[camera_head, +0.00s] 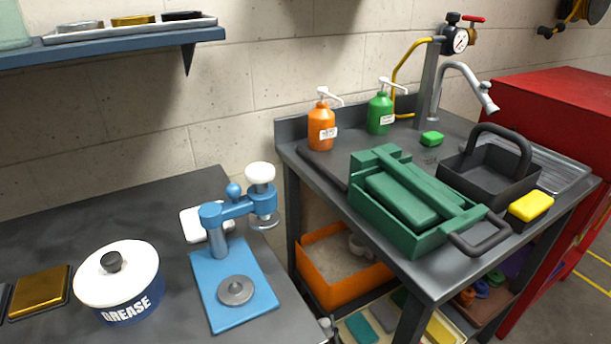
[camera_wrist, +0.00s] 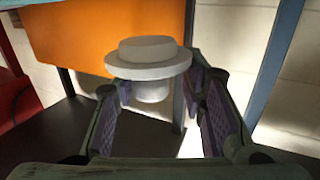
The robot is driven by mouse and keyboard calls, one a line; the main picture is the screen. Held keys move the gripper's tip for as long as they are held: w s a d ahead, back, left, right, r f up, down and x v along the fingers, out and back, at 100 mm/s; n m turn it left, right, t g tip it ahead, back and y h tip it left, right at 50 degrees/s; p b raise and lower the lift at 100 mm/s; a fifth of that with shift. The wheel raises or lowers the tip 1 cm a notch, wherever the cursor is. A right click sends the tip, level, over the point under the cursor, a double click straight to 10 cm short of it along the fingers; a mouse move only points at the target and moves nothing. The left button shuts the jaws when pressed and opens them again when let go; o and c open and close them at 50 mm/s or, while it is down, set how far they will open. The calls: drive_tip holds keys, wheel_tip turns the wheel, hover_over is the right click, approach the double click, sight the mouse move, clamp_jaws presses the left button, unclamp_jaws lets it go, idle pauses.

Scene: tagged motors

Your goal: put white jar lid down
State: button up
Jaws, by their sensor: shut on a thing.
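A pale white, round, stepped piece, which I take for the white jar lid (camera_wrist: 148,62), is in the wrist view. It has a wide rim, a raised top and a narrower part below. My gripper (camera_wrist: 165,98) has dark fingers with purple pads on either side of that lower part and is shut on it. The exact finger contact is partly hidden. The held piece and my gripper cannot be made out clearly in the head view. There, a blue pot marked GREASE (camera_head: 122,303) wears a white lid with a dark knob (camera_head: 111,262).
The sink table (camera_head: 318,172) carries a green toolbox (camera_head: 400,241), two pump bottles and a black caddy (camera_head: 462,180). An orange bin (camera_head: 322,290) sits below.

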drive_tip(key=s+a+r+n+g+y, duration=0.1)
drive_tip(key=s+a+n+g+y, duration=0.1)
drive_tip(key=a+n+y, duration=0.3)
drive_tip(key=shift+s+y, duration=0.5)
drive_tip(key=shift+y, duration=0.6)
drive_tip(key=shift+s, duration=0.15)
